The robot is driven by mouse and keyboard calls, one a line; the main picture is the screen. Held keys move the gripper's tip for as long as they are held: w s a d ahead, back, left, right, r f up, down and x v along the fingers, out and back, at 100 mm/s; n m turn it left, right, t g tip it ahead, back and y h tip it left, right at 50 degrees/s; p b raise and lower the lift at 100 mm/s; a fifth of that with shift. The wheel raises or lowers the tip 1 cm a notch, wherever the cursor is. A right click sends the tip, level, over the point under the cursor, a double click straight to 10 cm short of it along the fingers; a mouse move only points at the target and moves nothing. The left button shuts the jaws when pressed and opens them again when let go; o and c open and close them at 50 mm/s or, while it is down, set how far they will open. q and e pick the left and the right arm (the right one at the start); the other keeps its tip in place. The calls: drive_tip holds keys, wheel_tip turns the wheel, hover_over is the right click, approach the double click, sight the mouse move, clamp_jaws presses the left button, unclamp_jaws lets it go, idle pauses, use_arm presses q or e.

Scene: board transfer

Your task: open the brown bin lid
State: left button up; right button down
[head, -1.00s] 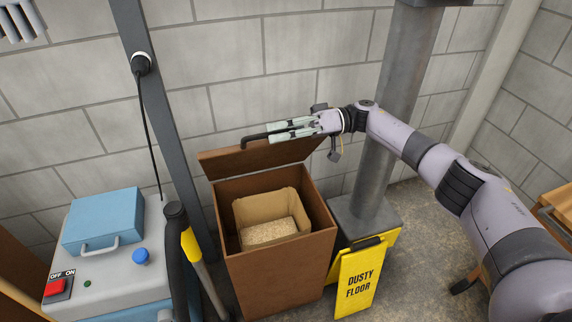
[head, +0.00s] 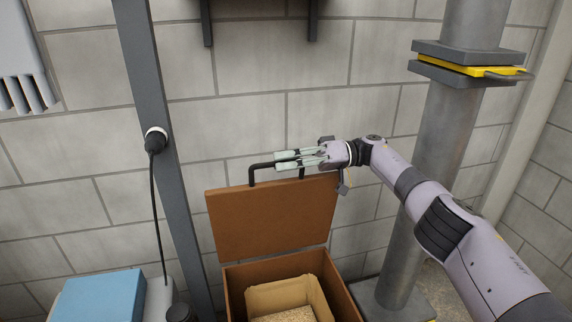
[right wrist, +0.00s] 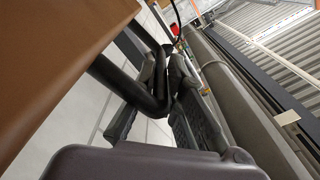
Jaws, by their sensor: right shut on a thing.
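The brown bin (head: 348,299) stands against the wall at the bottom middle of the head view. Its lid (head: 272,222) is raised, standing nearly upright at the back of the bin. A black bar handle (head: 262,165) is on the lid's upper edge. My right gripper (head: 282,161) is shut on this handle at the top of the lid. In the right wrist view the dark handle (right wrist: 128,84) runs between the fingers, with the brown lid (right wrist: 50,60) at the left. My left gripper is not in view.
Inside the bin is a tan inner box (head: 262,297) with grainy stuff in it. A blue box (head: 100,296) is at the lower left. A grey post (head: 165,150) with a plug and cable stands left of the bin, and a round column (head: 425,200) stands to the right.

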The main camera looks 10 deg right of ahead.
drive_tip(key=c, duration=1.7)
unclamp_jaws()
drive_tip(key=shift+w, duration=0.1)
drive_tip(key=shift+o, duration=0.2)
drive_tip(key=shift+r, duration=0.1)
drive_tip(key=r, duration=1)
drive_tip(key=shift+s, duration=0.2)
